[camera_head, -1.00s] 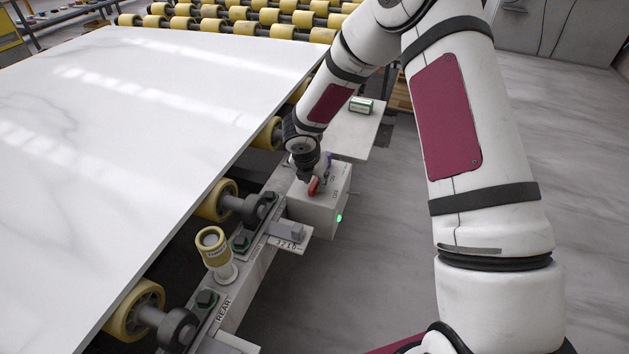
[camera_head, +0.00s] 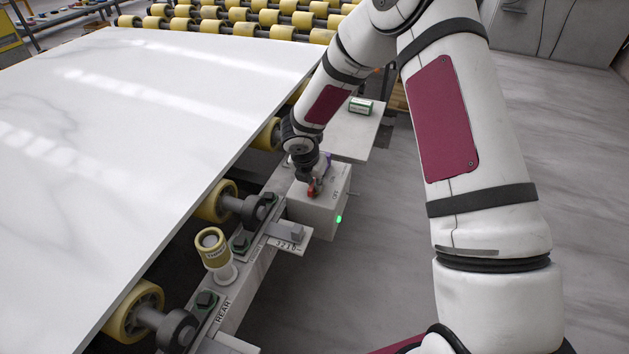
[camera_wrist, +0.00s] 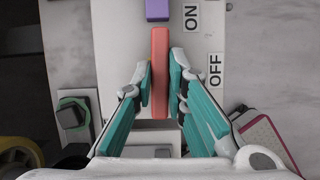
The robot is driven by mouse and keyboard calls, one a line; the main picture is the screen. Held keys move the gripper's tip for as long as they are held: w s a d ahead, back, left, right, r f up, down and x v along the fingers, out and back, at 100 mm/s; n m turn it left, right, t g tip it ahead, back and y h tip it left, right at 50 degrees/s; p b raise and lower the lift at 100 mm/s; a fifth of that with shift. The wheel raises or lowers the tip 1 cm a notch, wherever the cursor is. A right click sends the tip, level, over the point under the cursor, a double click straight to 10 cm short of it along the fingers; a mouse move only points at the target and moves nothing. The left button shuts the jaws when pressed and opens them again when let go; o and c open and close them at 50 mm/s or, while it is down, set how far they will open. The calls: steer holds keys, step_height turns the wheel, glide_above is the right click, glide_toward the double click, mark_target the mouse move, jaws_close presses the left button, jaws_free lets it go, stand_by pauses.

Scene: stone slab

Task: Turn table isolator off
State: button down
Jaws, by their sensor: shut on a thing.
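The isolator is a pale box (camera_head: 318,215) on the side of the table's frame, with a red handle (camera_head: 312,192) on its top and a green light (camera_head: 339,218) lit on its side. In the wrist view the red handle (camera_wrist: 160,75) stands upright in the picture between the two teal-padded fingers of my gripper (camera_wrist: 161,85). My gripper is shut on it. An ON label (camera_wrist: 190,17) is beside the handle's upper end, and an OFF label (camera_wrist: 215,70) is to the right of the fingers. A purple block (camera_wrist: 157,9) is just above the handle. The handle's pivot is not clear.
A large white slab (camera_head: 150,130) lies on yellow rollers at left. A yellow-topped post (camera_head: 213,248) and a bracket (camera_head: 290,233) stand on the frame near the box. A white side table (camera_head: 350,135) with a small green-and-white box (camera_head: 361,105) is behind. The floor at right is clear.

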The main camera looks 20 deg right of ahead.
steer(key=m, duration=0.1)
steer(key=m+g+h+b, duration=0.1)
steer(key=m, duration=0.1)
steer(key=shift+w+a+f+m, duration=0.1)
steer(key=shift+w+a+m, duration=0.05)
steer(key=shift+m, duration=0.15)
steer(key=m+g+b, duration=0.1)
steer(key=m, duration=0.1)
steer(key=m+g+b, duration=0.1)
steer(key=m, duration=0.2)
steer(key=shift+w+m+h, duration=0.1)
steer(key=shift+m+h, duration=0.2)
steer(key=m+g+b, duration=0.1)
steer(key=m, duration=0.3)
steer(key=shift+w+g+b, duration=0.1)
steer(key=shift+g+b, duration=0.3)
steer(key=shift+m+g+b, duration=0.65)
steer(key=shift+m+g, duration=0.05)
steer(key=shift+m, duration=1.4)
steer(key=shift+y, duration=0.5)
steer(key=c, duration=1.6)
jaws_free()
